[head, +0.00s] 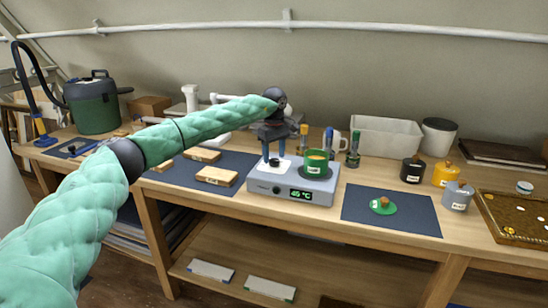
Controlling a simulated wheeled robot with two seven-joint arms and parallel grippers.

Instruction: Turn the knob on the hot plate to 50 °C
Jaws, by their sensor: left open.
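The hot plate (262,187) is a pale grey-blue box on the wooden bench. Its front has a small dark display (301,195) with green digits that look like 45 °C, though they are too small to be sure. A small round knob (277,190) sits on the front, left of the display. A green pot with a pale label (316,164) stands on the right part of the hot plate. My left gripper (281,151) is open, pointing down over the left part of the hot plate, above and apart from the knob. My right gripper is out of view.
A dark blue mat with wooden blocks (217,176) lies to the left, and another mat (391,220) with a green lid (383,206) lies to the right. Bottles (353,150) stand close behind the hot plate.

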